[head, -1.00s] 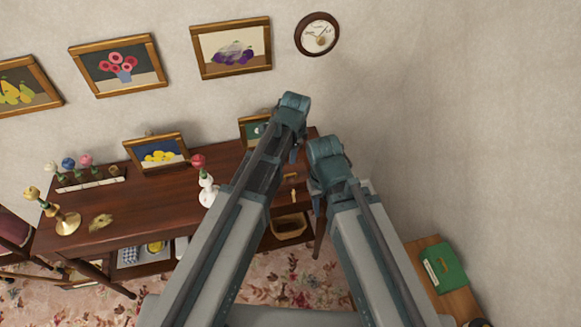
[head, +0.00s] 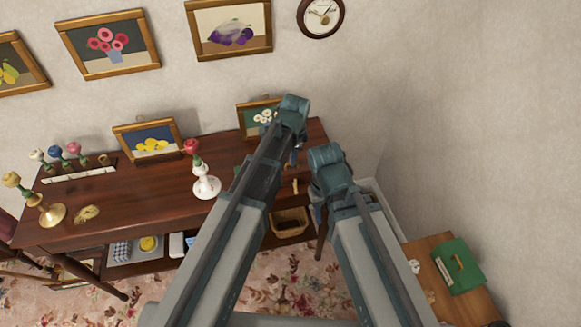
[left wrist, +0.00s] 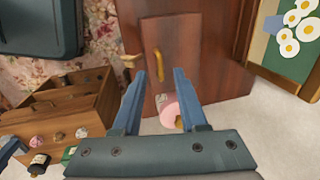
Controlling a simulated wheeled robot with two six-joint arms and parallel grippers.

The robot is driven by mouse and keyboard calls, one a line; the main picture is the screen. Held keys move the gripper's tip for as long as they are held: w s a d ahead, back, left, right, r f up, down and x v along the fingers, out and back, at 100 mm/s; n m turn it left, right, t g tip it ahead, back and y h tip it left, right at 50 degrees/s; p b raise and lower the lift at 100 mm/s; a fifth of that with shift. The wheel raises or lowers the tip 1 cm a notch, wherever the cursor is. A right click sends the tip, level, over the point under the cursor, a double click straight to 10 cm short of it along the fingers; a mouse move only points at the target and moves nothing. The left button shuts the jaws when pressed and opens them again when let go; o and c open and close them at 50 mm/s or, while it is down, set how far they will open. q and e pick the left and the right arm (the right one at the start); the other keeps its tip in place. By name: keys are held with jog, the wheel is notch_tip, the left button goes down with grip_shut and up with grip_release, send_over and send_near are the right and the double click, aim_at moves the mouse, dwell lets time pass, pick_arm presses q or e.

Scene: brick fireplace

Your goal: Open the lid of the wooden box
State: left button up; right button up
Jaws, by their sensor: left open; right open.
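In the left wrist view, my left gripper (left wrist: 165,75) is open, its two blue fingers apart with nothing held. Beyond the fingers is a dark reddish-brown wooden panel with a gold handle (left wrist: 158,62). A wooden, box-like thing with compartments (left wrist: 88,100) is at the left. I cannot tell which of these is the task's wooden box, and no lid is clear. In the head view, my left gripper (head: 298,147) is mostly hidden by its arm, above the table's right end. My right gripper (head: 319,205) is lower, beside the table's right end, its fingers barely visible.
A basket (head: 290,222) is below. A green case (head: 460,266) sits on a side table at right. A pink item (left wrist: 168,108) lies near my left fingers.

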aim_at(290, 170)
pick_arm(q)
jog(key=f, duration=0.1)
jog(key=f+b, duration=0.2)
jog(key=shift+w+a+f, duration=0.1)
jog(key=shift+w+f, duration=0.15)
jog(key=shift+w, duration=0.05)
pick_arm(e)
notch_tip(290, 170, down, 3)
jog(key=shift+f, duration=0.2)
pick_arm(q)
jog(key=shift+r, duration=0.1)
grip_shut()
dwell(0.8)
